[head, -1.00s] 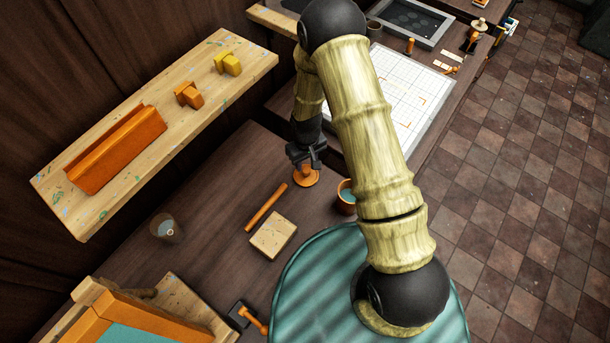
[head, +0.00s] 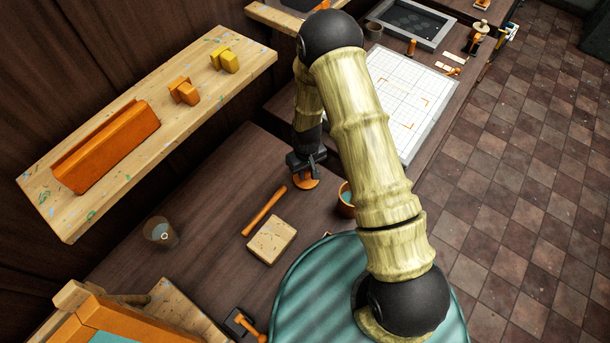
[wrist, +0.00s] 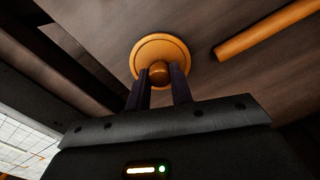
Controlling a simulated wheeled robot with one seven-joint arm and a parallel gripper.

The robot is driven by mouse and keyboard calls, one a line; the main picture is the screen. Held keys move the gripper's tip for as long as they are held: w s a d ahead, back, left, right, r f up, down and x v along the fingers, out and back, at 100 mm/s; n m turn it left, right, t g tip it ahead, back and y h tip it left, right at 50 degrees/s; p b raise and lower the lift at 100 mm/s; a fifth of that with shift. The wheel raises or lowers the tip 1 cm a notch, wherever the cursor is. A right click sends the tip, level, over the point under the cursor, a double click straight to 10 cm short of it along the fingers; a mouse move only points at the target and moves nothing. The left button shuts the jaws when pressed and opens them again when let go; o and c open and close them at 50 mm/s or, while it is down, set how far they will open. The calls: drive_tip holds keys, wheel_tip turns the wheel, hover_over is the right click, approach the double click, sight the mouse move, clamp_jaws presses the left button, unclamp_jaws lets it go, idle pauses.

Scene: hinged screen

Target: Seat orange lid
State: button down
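The orange lid (head: 307,183) is a round disc with a small knob on top. It lies flat on the dark bench, with no visible gap under it. My gripper (wrist: 160,78) is directly over it, its two dark fingers closed in on either side of the knob. The lid's rim (wrist: 146,47) shows beyond the fingertips in the wrist view. In the head view my gripper hides the knob. An orange-brown cup (head: 347,208) with teal inside stands right of the lid, partly hidden by my arm. A dark, see-through cup (head: 160,233) stands at the left.
An orange rod (head: 264,211) and a pale wooden block (head: 272,239) lie left of the lid. The rod also shows in the wrist view (wrist: 268,30). A wall shelf (head: 190,112) holds orange and yellow blocks. A white grid board (head: 412,90) lies behind my arm.

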sight(306, 172)
drive_tip(key=shift+r+p, duration=0.9)
drive_tip(key=shift+r, duration=0.65)
